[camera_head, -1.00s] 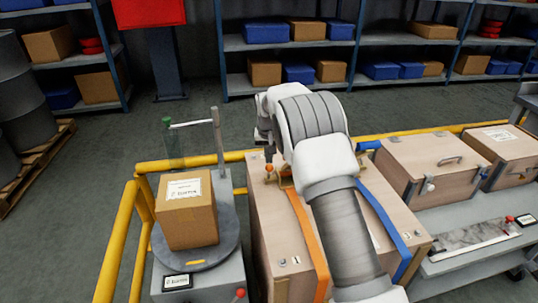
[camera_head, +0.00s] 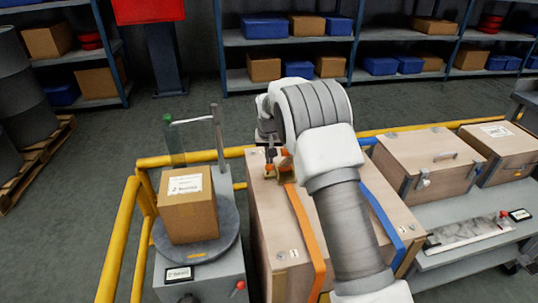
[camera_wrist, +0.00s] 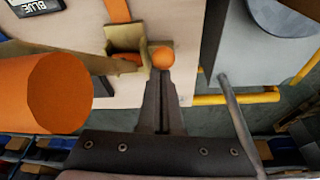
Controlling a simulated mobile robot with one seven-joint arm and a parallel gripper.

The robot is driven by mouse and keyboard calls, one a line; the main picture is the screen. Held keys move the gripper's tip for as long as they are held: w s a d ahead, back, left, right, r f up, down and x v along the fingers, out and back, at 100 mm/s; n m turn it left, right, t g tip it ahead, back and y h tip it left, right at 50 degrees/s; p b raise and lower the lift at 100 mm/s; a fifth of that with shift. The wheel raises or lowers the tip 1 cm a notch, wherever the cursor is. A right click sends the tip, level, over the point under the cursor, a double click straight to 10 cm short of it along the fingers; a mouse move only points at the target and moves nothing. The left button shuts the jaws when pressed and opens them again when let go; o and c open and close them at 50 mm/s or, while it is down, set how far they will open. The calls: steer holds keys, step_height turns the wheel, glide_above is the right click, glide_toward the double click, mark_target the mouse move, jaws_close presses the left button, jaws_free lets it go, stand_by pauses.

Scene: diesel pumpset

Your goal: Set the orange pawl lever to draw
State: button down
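The orange strap (camera_head: 304,225) runs over the left wooden crate (camera_head: 268,215) to a brass-coloured ratchet buckle (camera_head: 277,173) at the crate's far end. In the wrist view the buckle (camera_wrist: 128,42) lies beyond my fingers. A small orange ball knob (camera_wrist: 162,57), seemingly the pawl lever's end, is at my fingertips. A thick orange cylinder (camera_wrist: 45,95), probably the ratchet's handle grip, stands close at the left. My gripper (camera_wrist: 162,73) is shut, its narrow fingers together. Its tips meet the knob in the picture; I cannot tell contact. My wrist partly hides the buckle in the head view.
A blue strap (camera_head: 388,222) crosses the same crate to the right. A turntable (camera_head: 222,248) with a cardboard box (camera_head: 188,207) stands at the left. Yellow rails (camera_head: 118,240) edge the station. Two latched cases (camera_head: 428,158) stand to the right.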

steer(key=shift+s+f, duration=0.15)
steer(key=s+d+p+v, duration=0.1)
steer(key=d+p+v, duration=0.15)
steer(key=v, duration=1.05)
steer(key=s+d+f+p+v, duration=0.1)
steer(key=p+v, duration=0.2)
steer(key=v, duration=1.1)
steer(key=s+d+r+t+p, duration=0.1)
steer(key=s+d+r+p, duration=0.2)
steer(key=s, duration=0.4)
steer(key=s+d+r+p, duration=0.1)
steer(key=s+d+r, duration=0.2)
steer(key=s+r, duration=0.4)
steer(key=s+d+r+t+p, duration=0.1)
steer(key=s+d+r+p, duration=0.15)
steer(key=s, duration=0.55)
steer(key=s+d+p, duration=0.2)
steer(key=s+p, duration=0.1)
steer(key=s, duration=0.8)
steer(key=shift+s, duration=0.2)
